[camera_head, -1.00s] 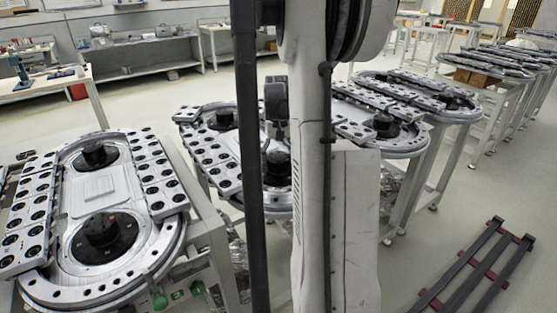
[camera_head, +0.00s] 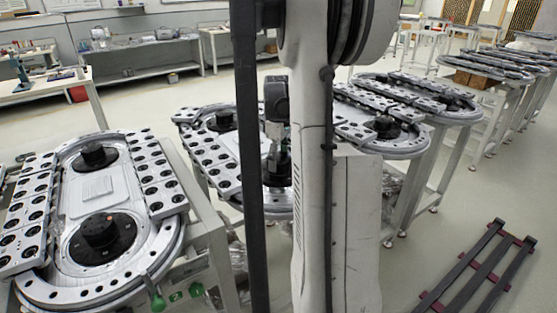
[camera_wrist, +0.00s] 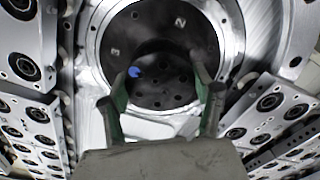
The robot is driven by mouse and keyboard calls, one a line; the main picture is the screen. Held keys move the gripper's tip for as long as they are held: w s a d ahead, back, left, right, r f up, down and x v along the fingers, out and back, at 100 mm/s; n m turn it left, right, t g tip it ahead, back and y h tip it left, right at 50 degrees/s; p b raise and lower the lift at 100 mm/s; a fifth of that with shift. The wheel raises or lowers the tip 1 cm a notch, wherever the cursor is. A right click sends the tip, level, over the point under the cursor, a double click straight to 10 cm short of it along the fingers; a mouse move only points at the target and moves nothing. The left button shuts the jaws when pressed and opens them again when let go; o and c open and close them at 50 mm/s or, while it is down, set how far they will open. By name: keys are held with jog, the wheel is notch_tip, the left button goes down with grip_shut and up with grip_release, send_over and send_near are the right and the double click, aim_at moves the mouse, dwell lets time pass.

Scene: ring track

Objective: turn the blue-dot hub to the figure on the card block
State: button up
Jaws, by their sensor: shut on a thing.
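The hub (camera_wrist: 163,92) is a round black part with several holes, and its blue dot (camera_wrist: 134,72) shows close to the left finger in the wrist view. My gripper (camera_wrist: 162,74) has its two green-padded fingers on either side of the hub and is shut on it. On the dark disc around the hub, a figure 3 (camera_wrist: 115,52) shows at the upper left and a figure 2 (camera_wrist: 180,21) at the upper right. In the head view my gripper (camera_head: 276,148) points down at the middle track, partly behind my column. I cannot make out the card block.
In the wrist view, grey plates with black rings (camera_wrist: 25,65) flank the hub on both sides. In the head view another ring track (camera_head: 60,262) stands at the left.

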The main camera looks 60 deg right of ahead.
aim_at(278, 157)
jog(key=shift+n, duration=1.2)
jog(key=o, duration=1.2)
notch_tip(278, 157, up, 12)
jog(key=shift+r, duration=0.1)
